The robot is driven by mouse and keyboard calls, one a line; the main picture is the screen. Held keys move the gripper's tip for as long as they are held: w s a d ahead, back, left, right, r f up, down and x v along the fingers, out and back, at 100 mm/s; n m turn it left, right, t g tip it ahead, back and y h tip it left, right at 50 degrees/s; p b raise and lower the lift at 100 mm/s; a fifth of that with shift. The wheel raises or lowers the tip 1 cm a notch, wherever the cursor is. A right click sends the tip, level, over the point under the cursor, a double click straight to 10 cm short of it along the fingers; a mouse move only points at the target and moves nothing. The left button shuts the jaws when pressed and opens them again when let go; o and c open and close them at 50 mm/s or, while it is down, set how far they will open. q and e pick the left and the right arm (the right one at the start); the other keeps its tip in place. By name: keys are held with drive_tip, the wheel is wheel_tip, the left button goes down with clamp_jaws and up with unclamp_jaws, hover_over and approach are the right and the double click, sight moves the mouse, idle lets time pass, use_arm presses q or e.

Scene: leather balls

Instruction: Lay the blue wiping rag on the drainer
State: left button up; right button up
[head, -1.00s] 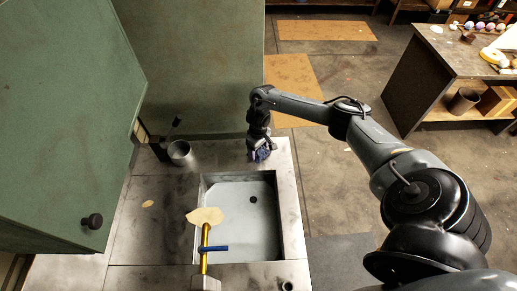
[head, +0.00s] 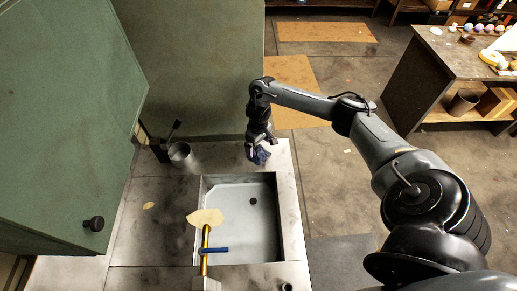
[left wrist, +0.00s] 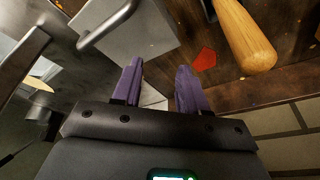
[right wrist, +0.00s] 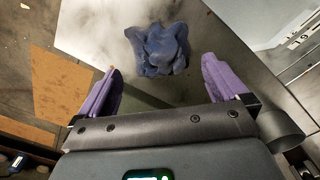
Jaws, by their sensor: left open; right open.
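The blue wiping rag (head: 261,156) lies crumpled on the pale metal surface (head: 285,180) at the far right corner of the sink. It also shows in the right wrist view (right wrist: 158,50), in front of the fingertips. My right gripper (head: 259,143) is just above the rag. In the right wrist view its purple fingers (right wrist: 163,75) are spread, with the rag ahead of them and no hold on it. My left gripper (left wrist: 158,75) shows only in the left wrist view, open and empty. I cannot tell which part of the metal surround is the drainer.
The sink basin (head: 238,240) has a brass tap (head: 205,255) with a blue lever. A metal cup (head: 180,152) stands at the back left. A green cabinet door (head: 65,120) fills the left. A workbench (head: 440,55) stands at the right.

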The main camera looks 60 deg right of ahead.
sight(258, 148)
wheel_tip(258, 148, up, 6)
drive_tip(key=shift+r+p, duration=0.25)
drive_tip(key=shift+p, duration=0.95)
drive_tip(key=shift+r+p, duration=0.35)
drive_tip(key=shift+r, duration=0.3)
drive_tip(key=shift+s, duration=0.1)
